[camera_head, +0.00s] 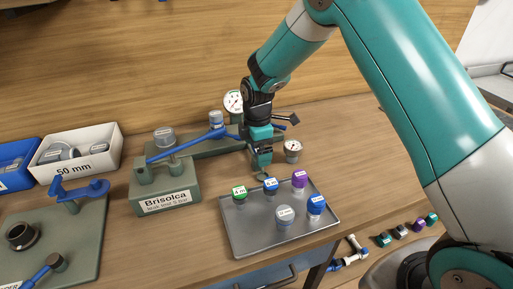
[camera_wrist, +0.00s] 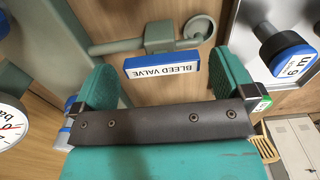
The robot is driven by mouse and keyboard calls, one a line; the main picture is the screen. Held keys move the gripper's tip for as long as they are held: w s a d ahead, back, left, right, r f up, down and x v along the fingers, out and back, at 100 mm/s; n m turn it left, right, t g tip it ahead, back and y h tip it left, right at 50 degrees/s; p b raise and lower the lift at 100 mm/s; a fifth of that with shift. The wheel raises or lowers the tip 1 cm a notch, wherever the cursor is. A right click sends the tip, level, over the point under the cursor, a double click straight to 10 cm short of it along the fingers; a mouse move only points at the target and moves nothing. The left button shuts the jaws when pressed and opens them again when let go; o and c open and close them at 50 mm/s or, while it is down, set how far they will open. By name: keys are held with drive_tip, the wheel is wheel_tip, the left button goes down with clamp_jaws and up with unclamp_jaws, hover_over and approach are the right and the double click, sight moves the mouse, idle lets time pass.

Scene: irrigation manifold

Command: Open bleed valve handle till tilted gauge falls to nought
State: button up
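The bleed valve (camera_wrist: 160,40) shows in the wrist view as a grey-green bar with a round end and a blue-edged label reading BLEED VALVE. My gripper (camera_wrist: 166,66) is open, its two teal pads apart on either side of the label; I see no contact. In the head view my gripper (camera_head: 261,160) points down just behind the tray and hides most of the valve. A round dial gauge (camera_head: 233,103) with a red mark stands behind the arm. A second, small round gauge (camera_head: 293,146) sits right of my gripper. A dial (camera_wrist: 10,122) is cut off at the wrist view's left edge; its reading is unclear.
A grey tray (camera_head: 250,246) with several capped, labelled pieces lies in front of my gripper. The green Brisolca block (camera_head: 166,190) with a blue lever (camera_head: 185,145) stands to the left. A white 50 mm bin (camera_head: 105,140) is further left. Bare wood lies right of the tray.

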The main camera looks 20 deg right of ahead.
wheel_tip(320, 180, up, 17)
drive_tip(key=b, duration=0.1)
drive_tip(key=shift+r+b, duration=0.2)
drive_tip(key=shift+b, duration=0.2)
idle(0.4)
drive_tip(key=s+a+m+y, duration=0.2)
drive_tip(key=s+m, duration=0.3)
drive_tip(key=s, duration=1)
drive_tip(key=s+a+r+m+y, duration=0.1)
drive_tip(key=s+m, duration=0.5)
drive_tip(key=s, duration=1)
drive_tip(key=shift+a+r+y, duration=0.3)
drive_tip(key=shift+a+y, duration=0.3)
drive_tip(key=shift+a, duration=0.35)
